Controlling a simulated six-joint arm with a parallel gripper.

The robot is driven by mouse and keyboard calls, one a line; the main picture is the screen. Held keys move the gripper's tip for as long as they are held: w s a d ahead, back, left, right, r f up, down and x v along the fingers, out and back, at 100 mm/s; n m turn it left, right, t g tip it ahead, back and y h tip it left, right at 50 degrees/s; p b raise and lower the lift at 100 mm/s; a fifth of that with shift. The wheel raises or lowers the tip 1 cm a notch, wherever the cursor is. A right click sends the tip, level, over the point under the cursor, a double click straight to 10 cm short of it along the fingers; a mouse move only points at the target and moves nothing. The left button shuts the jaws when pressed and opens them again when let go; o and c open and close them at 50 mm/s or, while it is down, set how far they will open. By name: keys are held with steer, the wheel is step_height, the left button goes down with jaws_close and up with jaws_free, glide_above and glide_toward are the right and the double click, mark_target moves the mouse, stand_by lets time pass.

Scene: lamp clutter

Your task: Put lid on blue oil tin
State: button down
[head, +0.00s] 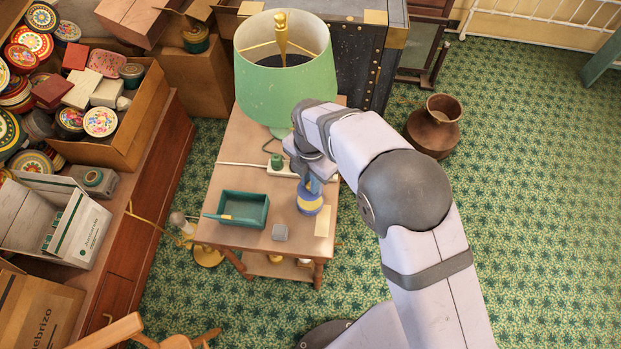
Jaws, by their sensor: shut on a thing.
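The blue oil tin (310,203) with a yellow band stands upright on the small wooden table, right of the green tray. My gripper (316,184) points down directly over the tin's top. It is shut on a small piece that looks like the lid, mostly hidden by the fingers. Whether that piece touches the tin is too small to tell. No other lid shows loose on the table.
A white power strip (240,167) and a green-shaded lamp (283,85) stand behind. The table's front right edge is close.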

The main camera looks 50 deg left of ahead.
steer(key=shift+f+b, duration=1.7)
steer(key=shift+f, duration=0.95)
steer(key=shift+f, duration=0.2)
stand_by(0.7)
steer(key=c, duration=1.1)
jaws_free()
steer(key=shift+r, duration=0.15)
steer(key=shift+r+p, duration=2.7)
steer(key=shift+r, duration=0.7)
steer(key=shift+c, duration=0.8)
jaws_close()
